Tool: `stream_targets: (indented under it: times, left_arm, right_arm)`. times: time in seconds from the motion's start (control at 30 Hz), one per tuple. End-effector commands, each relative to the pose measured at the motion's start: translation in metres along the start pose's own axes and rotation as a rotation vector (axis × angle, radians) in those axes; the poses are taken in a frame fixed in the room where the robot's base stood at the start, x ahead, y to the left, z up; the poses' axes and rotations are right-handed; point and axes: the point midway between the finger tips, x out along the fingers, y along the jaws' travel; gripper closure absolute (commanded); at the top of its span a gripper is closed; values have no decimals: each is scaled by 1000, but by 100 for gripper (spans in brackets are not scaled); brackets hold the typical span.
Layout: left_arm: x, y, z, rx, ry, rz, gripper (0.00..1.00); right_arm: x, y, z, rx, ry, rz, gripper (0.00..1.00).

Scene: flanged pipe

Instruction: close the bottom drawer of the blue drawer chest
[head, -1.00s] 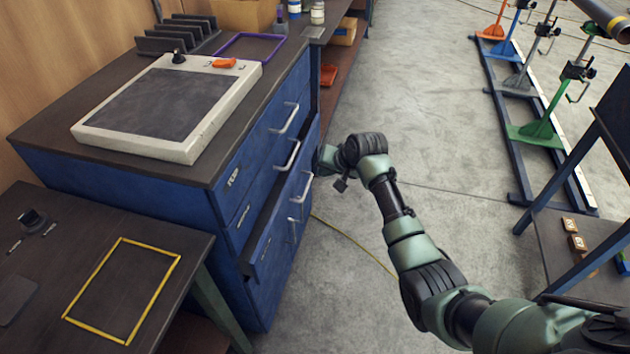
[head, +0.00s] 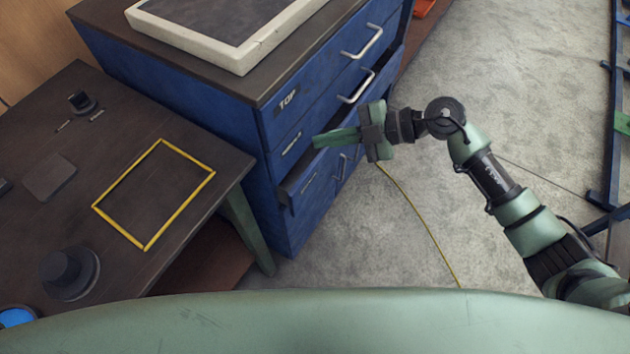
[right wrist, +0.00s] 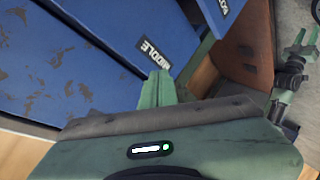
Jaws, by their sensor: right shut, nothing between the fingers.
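The blue drawer chest (head: 200,100) has its bottom drawer (head: 313,186) pulled out a little, with a dark gap along its top edge. The middle drawer (head: 296,146) and the top drawer (head: 290,100) look flush. My right gripper (head: 318,140) is shut and empty, its fingers pointing left across the chest front, above the bottom drawer's edge. In the right wrist view its fingers (right wrist: 158,82) lie near the MIDDLE label, beside the partly cut-off label of the bottom drawer (right wrist: 205,20). I cannot tell whether they touch. A small green and black jointed part, likely my left gripper (right wrist: 301,45), shows at the right.
A dark table (head: 215,165) with a yellow frame (head: 153,195) stands left of the chest. A white-rimmed tray (head: 190,40) lies on the chest. Bare floor (head: 400,220) with a yellow cable (head: 425,215) lies in front of the drawers.

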Motion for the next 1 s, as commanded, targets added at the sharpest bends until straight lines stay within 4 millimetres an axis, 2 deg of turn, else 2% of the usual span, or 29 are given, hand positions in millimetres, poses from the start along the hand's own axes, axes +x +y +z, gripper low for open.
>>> stream_targets:
  times: [0.03,0.13,0.2,0.37,0.57,0.87,1.0]
  left_arm:
    - [5,-1,2,1,-2,-2,68]
    - [7,-3,4,2,-4,-3,68]
    - [8,-3,4,2,-4,-3,68]
    - [8,-3,4,2,-5,-3,68]
    - [6,-2,4,1,-5,-3,68]
    - [7,-2,5,1,-6,-3,68]
    - [4,-2,4,1,-6,-2,68]
  right_arm:
    - [-5,-27,2,-39,-45,-137,100]
    - [-19,-66,9,-70,-139,-342,100]
    - [-30,-82,15,-77,-192,-430,100]
    - [-34,-95,21,-79,-236,-495,100]
    - [-7,-109,27,-76,-231,-492,100]
    - [49,-138,42,-77,-230,-490,100]
    - [66,-124,44,-80,-232,-487,100]
